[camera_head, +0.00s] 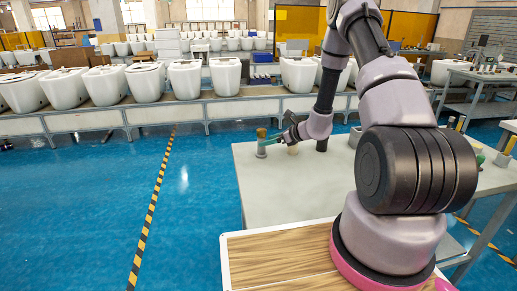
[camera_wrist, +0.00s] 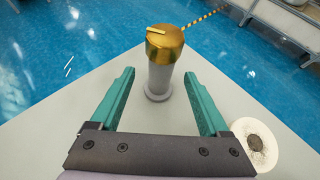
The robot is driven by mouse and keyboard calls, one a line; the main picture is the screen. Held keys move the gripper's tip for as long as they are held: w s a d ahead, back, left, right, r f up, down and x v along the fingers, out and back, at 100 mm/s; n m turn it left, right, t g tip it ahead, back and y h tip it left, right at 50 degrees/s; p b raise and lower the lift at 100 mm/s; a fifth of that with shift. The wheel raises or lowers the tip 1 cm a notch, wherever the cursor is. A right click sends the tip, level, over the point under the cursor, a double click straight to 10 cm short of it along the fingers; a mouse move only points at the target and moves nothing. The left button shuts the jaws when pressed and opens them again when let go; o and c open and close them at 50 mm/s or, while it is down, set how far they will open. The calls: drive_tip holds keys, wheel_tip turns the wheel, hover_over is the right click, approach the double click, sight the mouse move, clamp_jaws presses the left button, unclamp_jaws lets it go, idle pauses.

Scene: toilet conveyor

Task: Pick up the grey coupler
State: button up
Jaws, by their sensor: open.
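A grey cylinder with a shiny gold cap, which I take for the grey coupler (camera_wrist: 160,82), stands upright on the pale grey table near its far corner. In the head view it (camera_head: 261,148) stands at the table's left end. My gripper (camera_wrist: 159,75) is open, with one teal finger to the left of the cylinder and one to the right. Gaps show on both sides, and nothing is held. How far the cylinder reaches in between the fingertips is hard to tell. In the head view my gripper (camera_head: 272,139) is small and partly merges with the cylinder.
A round pale piece with a speckled top (camera_wrist: 256,146) stands close to the right finger. A dark cylinder (camera_head: 321,145) stands farther right on the grey table (camera_head: 262,188). Toilets (camera_head: 146,82) line a conveyor behind. Blue floor lies open to the left.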

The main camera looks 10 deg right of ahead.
drive_tip(key=x, duration=0.7)
drive_tip(key=shift+w+a+r, duration=0.25)
drive_tip(key=shift+w, duration=0.1)
clamp_jaws()
